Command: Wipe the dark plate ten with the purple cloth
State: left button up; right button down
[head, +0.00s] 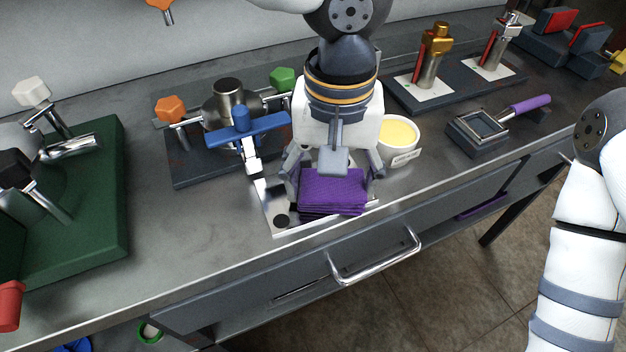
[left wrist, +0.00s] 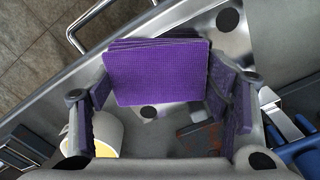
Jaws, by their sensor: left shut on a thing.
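A purple cloth (head: 332,191), folded in a thick block, lies over a steel tray (head: 283,228) at the bench's front edge. My left gripper (head: 334,180) points down over it, its fingers set wide at either side and shut on the cloth. In the left wrist view the cloth (left wrist: 157,72) is a flat block beyond the fingers, with purple also along both inner finger sides. I read no number ten on either. My right gripper is out of view.
A blue T-handle (head: 240,124) stands close left of the gripper. A white tub of yellow stuff (head: 398,138) is close right. A purple-handled tool (head: 500,120) lies further right. A green base (head: 85,200) is at left. A drawer handle (head: 378,262) juts out in front.

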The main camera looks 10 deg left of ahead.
aim_at(286, 213)
pick_arm(q)
jog(key=shift+w+d+f, duration=0.1)
jog(key=shift+w+d, duration=0.15)
jog(key=shift+d, duration=0.2)
jog(key=shift+a+r, duration=0.1)
jog(key=shift+r, duration=0.2)
jog(key=shift+s+a+p, duration=0.2)
jog(key=shift+a+p, duration=0.05)
jog(key=shift+p, duration=0.1)
jog(key=shift+s+a, duration=0.55)
jog(key=shift+a, duration=0.3)
jog(key=shift+s+a+f, duration=0.1)
jog(key=shift+s+a, duration=0.6)
jog(key=shift+a, duration=0.3)
jog(key=shift+s+a+f, duration=0.1)
jog(key=shift+s+a, duration=0.55)
jog(key=shift+a, duration=0.3)
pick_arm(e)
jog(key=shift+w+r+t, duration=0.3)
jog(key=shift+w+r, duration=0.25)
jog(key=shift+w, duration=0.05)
pick_arm(q)
jog(key=shift+r, duration=3.05)
